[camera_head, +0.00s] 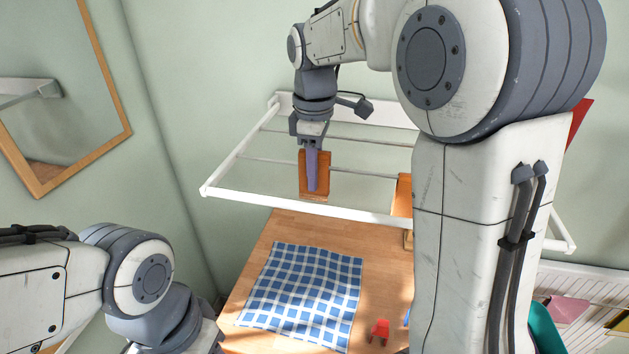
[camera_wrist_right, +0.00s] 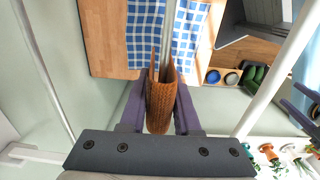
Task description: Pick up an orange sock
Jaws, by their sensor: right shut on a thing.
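An orange sock (camera_head: 316,170) hangs over a rail of the white drying rack in the head view. My right gripper (camera_head: 312,185) is at the sock from above, with a purple-grey finger in front of it. In the right wrist view the sock (camera_wrist_right: 160,100) sits between the two fingers of my right gripper (camera_wrist_right: 160,95), which are shut on it. A second orange cloth (camera_head: 403,195) hangs on the rack, partly hidden by my right arm. My left arm is at the lower left of the head view; its gripper fingers do not show.
The white rack (camera_head: 290,204) juts from the wall above a wooden surface (camera_head: 262,262). A blue checked cloth (camera_head: 305,290) and a red object (camera_head: 380,330) lie there. A wood-framed mirror (camera_head: 110,70) is on the left wall.

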